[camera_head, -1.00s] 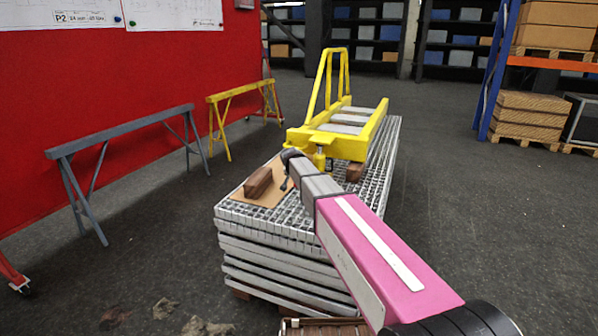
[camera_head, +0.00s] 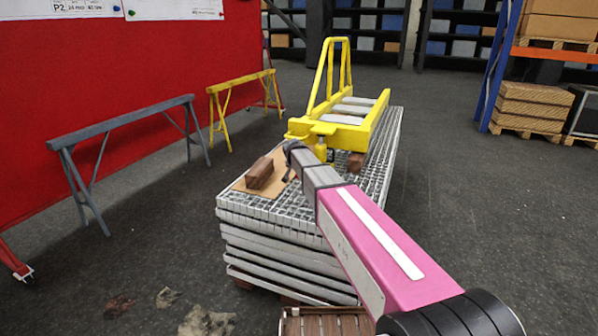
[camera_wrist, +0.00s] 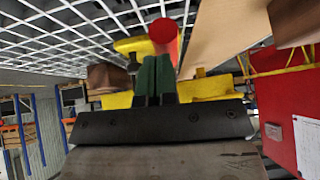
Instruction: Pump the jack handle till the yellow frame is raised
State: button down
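The yellow frame (camera_head: 366,132), with an upright hoop at its left, lies above a metal grating stack (camera_head: 290,262) in the head view. A yellow jack (camera_head: 321,149) stands under its near end and also shows in the wrist view (camera_wrist: 134,46). A round red end (camera_wrist: 163,30), apparently of the jack handle, faces the wrist camera. In the head view my arm hides the fingertips.
A brown block (camera_head: 260,173) lies on a cardboard sheet (camera_head: 241,186) left of my gripper. Another brown block (camera_head: 356,160) sits by the frame. Grey (camera_head: 126,126) and yellow (camera_head: 240,84) trestles stand at left.

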jog(key=v, duration=1.2)
jog(key=shift+d+r, duration=0.2)
jog(key=shift+r, duration=0.15)
jog(key=w+d+r+g+y, duration=0.1)
jog(key=w+d+r+g, duration=0.1)
jog(key=w+r, duration=0.3)
jog(key=w+d+r+g+y, duration=0.1)
jog(key=w+d+r+g, duration=0.1)
jog(key=w+r, duration=0.4)
jog(key=shift+d+r+g, duration=0.25)
jog(key=shift+r+g, duration=0.55)
jog(key=shift+r, duration=0.05)
jog(key=shift+f, duration=0.15)
